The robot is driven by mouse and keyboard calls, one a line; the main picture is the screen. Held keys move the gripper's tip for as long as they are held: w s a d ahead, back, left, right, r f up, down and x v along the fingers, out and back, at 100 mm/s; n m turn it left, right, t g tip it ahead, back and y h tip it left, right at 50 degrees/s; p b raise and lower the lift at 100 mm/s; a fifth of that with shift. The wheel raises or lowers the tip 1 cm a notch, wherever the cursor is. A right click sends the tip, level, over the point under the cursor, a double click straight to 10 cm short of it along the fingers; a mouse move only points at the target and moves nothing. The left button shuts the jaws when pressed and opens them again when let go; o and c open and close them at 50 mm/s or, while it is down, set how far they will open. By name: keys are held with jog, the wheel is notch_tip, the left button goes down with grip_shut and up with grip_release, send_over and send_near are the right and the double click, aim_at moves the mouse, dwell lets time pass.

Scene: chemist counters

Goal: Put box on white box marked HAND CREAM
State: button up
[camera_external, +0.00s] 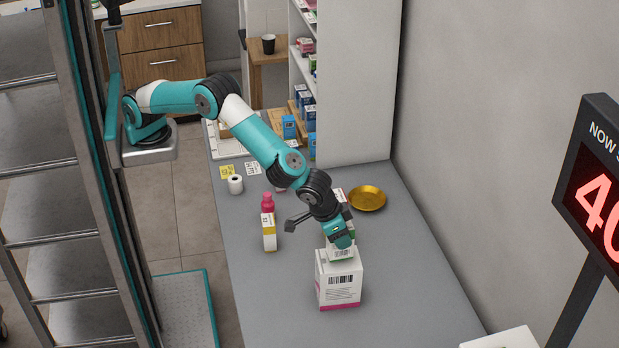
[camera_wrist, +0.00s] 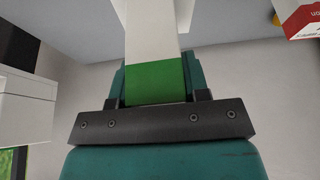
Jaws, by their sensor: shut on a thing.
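My gripper (camera_external: 341,240) is shut on a small white box with a green band (camera_external: 341,254). In the wrist view the held box (camera_wrist: 155,80) sits between the jaws, its green end at the gripper. A larger white box with a barcode and a pink bottom strip (camera_external: 338,290) stands upright on the grey counter, directly below the held box. No HAND CREAM lettering is readable on the side that shows. The held box's lower end is at the larger box's top; I cannot tell whether they touch.
A gold dish (camera_external: 367,198) lies behind my gripper. A yellow-and-white box (camera_external: 269,238) and a pink bottle (camera_external: 267,202) stand to the left. A white roll (camera_external: 235,184) is farther back. A red-and-white box (camera_wrist: 303,20) shows in the wrist view. The front counter is clear.

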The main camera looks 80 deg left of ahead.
jog(key=shift+f, duration=0.6)
jog(key=shift+f, duration=0.2)
jog(key=o, duration=0.9)
jog(key=shift+o, duration=0.2)
